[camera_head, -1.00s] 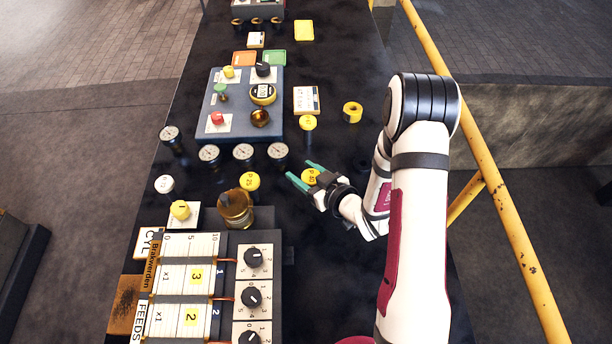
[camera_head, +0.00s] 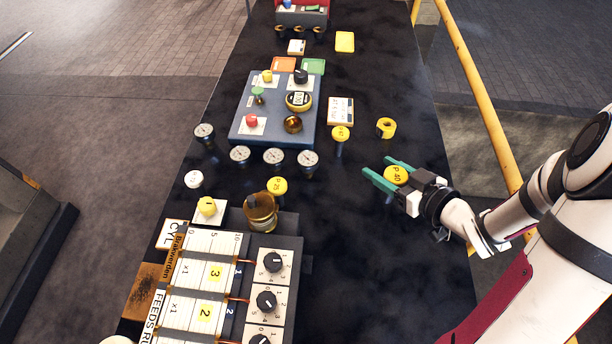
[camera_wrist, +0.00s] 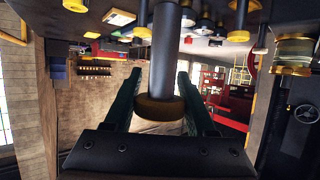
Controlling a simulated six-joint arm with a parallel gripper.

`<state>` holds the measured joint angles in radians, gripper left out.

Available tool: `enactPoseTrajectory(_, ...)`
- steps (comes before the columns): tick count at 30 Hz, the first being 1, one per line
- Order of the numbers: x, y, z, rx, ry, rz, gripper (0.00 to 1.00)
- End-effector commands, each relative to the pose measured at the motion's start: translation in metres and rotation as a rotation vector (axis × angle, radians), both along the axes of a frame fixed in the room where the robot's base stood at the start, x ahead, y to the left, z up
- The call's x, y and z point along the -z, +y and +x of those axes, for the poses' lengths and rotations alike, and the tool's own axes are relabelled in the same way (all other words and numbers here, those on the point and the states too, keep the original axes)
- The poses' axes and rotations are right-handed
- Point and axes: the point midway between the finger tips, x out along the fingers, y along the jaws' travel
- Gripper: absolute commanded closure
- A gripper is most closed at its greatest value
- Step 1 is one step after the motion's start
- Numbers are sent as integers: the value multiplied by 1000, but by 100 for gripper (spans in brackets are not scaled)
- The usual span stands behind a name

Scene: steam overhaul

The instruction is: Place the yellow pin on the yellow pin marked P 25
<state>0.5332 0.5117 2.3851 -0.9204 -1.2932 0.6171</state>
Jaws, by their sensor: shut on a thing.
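A pin with a round yellow top marked P 40 (camera_head: 396,175) sits between the green jaws of my gripper (camera_head: 390,173), at the right of the black table in the head view. My gripper is shut on it. In the wrist view its yellow cap (camera_wrist: 158,108) and dark shaft (camera_wrist: 165,50) stand between the two jaws. The yellow pin marked P 25 (camera_head: 277,186) stands upright to the left of my gripper, apart from it, behind an amber glass jar (camera_head: 262,212). Whether the held pin touches the table I cannot tell.
Another yellow-topped pin (camera_head: 340,133) and a yellow ring (camera_head: 386,128) stand behind my gripper. Several gauges (camera_head: 274,157) stand in a row behind P 25. A blue panel (camera_head: 250,100) lies beyond. A knob panel (camera_head: 272,255) is at front left. The table's front right is clear.

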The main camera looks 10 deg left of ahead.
Motion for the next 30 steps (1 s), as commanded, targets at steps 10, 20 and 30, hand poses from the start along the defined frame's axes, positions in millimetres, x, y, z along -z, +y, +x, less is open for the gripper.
enactPoseTrajectory(10,-73,110,23,-295,-7,-3,100)
enactPoseTrajectory(20,-51,192,23,-351,4,-2,100)
enactPoseTrajectory(30,-7,248,27,-342,2,-4,100)
